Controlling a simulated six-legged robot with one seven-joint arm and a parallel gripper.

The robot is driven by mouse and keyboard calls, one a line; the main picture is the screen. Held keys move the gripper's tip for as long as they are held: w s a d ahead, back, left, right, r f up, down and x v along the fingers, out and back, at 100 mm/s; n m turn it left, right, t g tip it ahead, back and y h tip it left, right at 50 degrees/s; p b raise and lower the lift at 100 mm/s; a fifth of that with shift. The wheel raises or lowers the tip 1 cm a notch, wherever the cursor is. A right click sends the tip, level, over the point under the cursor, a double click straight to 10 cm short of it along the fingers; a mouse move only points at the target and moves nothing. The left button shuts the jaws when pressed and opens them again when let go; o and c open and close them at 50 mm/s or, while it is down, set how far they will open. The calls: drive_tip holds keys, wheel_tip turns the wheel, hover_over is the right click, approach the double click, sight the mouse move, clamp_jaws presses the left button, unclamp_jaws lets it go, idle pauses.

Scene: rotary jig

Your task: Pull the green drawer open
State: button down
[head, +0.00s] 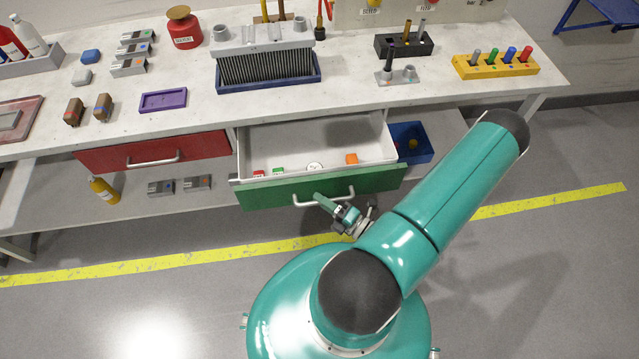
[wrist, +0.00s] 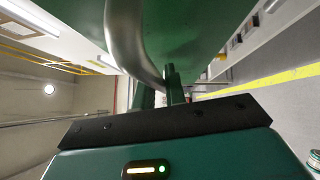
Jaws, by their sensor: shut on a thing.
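The green drawer (head: 270,194) hangs under the bench and stands well out, with its pale inside showing. Its silver bar handle (head: 304,204) runs across the front. My gripper (head: 319,198) is at the middle of the handle and shut on it. In the wrist view the curved handle (wrist: 128,40) passes close by the gripper (wrist: 170,84), below the green drawer front (wrist: 205,25). The exact contact of the fingers is partly hidden there.
A blue bin (head: 414,158) stands at right on the lower shelf.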

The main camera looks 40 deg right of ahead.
drive_tip(key=shift+s+a, duration=0.7)
drive_tip(key=shift+s, duration=0.35)
drive_tip(key=c, duration=1.5)
unclamp_jaws()
drive_tip(key=shift+o, duration=0.2)
drive_tip(key=v, duration=1.3)
drive_tip(key=shift+s, duration=0.4)
drive_tip(key=shift+d, duration=0.1)
